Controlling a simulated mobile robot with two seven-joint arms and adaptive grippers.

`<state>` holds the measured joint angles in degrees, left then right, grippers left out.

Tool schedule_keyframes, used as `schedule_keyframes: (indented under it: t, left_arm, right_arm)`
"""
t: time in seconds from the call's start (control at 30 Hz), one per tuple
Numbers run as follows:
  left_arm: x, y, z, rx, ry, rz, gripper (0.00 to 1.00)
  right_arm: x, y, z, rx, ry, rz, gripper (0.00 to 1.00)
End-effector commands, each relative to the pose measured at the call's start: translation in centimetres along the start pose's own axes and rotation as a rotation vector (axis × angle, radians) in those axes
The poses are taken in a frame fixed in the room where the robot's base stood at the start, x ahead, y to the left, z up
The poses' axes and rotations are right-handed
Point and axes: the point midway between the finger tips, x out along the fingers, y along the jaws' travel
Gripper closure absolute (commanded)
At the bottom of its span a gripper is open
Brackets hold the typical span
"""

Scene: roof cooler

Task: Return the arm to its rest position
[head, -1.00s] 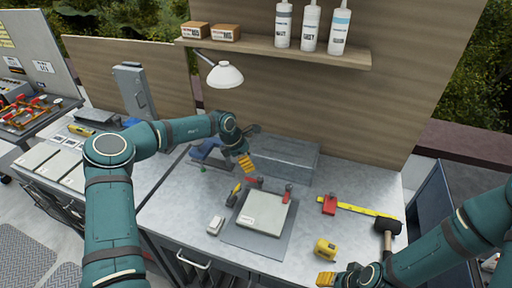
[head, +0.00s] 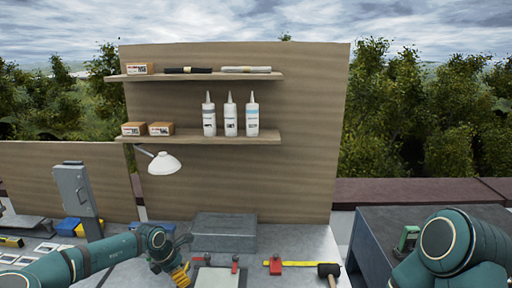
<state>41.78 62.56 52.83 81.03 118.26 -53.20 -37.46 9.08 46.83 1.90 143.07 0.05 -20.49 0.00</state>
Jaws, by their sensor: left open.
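My left arm comes in low from the left across the bench. My left gripper (head: 180,275), with yellow-orange fingers, is open at the bottom of the head view. It is just left of a pale plate (head: 215,279) and in front of the grey metal box (head: 224,234). I see nothing held in it. Part of my right arm (head: 452,250) shows at the lower right; its gripper is outside the frame.
Red clamps (head: 235,265) stand by the plate. A red-and-yellow tape (head: 275,266) and a black mallet (head: 328,270) lie to the right. A white lamp (head: 164,163) hangs above the bench, below shelves (head: 205,138) with bottles and boxes. A dark table (head: 375,233) stands right.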

Motion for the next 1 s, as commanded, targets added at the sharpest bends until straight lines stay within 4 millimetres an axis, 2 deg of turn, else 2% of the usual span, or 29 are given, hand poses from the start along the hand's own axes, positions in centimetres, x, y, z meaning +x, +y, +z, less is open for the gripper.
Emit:
schedule_keyframes:
  t: [0.03, 0.27, 0.47, 0.57, 0.73, 1.0]
  left_arm:
    - [0.9, -1.0, 0.3, 0.07, 0.045, 0.024, 0.41]
    - [3.9, -3.6, 0.1, 0.378, 0.208, 0.169, 0.41]
    - [6.1, -7.8, 0.5, 0.772, 0.282, 0.282, 0.41]
    - [6.9, -10.7, 0.7, 0.984, 0.277, 0.308, 0.41]
    - [7.9, -17.3, 0.1, 1.332, 0.21, 0.284, 0.41]
    - [7.4, -27.6, -3.0, 1.725, 0.045, 0.134, 0.41]
  right_arm:
    - [0.0, 0.0, 0.0, -0.001, 0.001, 0.0, 0.53]
    - [0.0, 0.0, -0.1, -0.001, 0.002, 0.0, 0.53]
    - [0.0, 0.0, 0.0, -0.001, 0.0, 0.0, 0.53]
    - [0.0, 0.0, 0.0, -0.001, 0.001, 0.0, 0.53]
    - [0.0, 0.0, 0.0, -0.001, 0.001, 0.0, 0.53]
    - [0.0, 0.0, 0.0, -0.001, 0.001, 0.0, 0.53]
